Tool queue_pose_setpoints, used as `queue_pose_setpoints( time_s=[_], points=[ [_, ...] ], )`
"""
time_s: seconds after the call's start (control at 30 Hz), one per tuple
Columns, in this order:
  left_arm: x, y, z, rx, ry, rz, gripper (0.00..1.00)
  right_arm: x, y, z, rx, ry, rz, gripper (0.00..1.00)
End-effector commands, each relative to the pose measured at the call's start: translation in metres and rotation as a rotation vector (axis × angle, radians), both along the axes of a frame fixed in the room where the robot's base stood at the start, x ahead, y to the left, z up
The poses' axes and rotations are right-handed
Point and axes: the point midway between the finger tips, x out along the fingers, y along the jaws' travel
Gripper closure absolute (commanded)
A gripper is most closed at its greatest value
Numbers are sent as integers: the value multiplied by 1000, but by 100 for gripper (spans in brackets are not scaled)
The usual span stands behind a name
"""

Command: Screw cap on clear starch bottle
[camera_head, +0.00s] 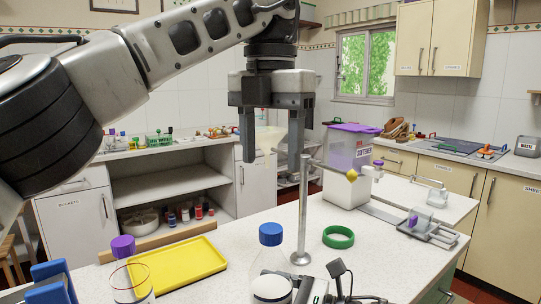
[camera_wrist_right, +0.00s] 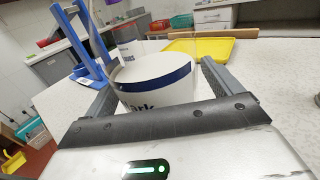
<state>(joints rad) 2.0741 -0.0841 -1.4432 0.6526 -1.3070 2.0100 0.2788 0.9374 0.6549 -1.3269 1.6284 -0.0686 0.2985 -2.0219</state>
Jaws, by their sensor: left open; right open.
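My left gripper (camera_head: 271,140) hangs high over the worktop, pointing down, open and empty. I cannot tell which one is the starch bottle. In the right wrist view my right gripper (camera_wrist_right: 160,92) is open, with a white container (camera_wrist_right: 150,82) with a blue band between or just beyond its fingers. Contact is unclear.
A metal post (camera_head: 303,215) with a crossbar stands beside the bottle. A yellow tray (camera_head: 180,262) lies left and a green ring (camera_head: 338,237) lies right. A purple-lidded bin (camera_head: 348,165) stands behind. Blue stand parts (camera_wrist_right: 85,45) rise at the left in the right wrist view.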

Motion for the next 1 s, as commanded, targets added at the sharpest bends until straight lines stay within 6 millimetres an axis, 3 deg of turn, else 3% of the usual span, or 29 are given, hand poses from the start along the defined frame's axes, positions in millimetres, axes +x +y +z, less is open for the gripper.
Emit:
queue_pose_setpoints(
  time_s=[0.6, 0.8, 1.0],
  points=[
    [0, 0, -34, 0, 0, 0, 43, -45, -122, -4, -5, 1, -3, 9],
    [0, 0, -39, 0, 0, 0, 43, -53, -142, -2, -2, 2, -1, 9],
    [0, 0, -39, 0, 0, 0, 43, -54, -145, 0, -1, 0, 0, 9]
  ],
)
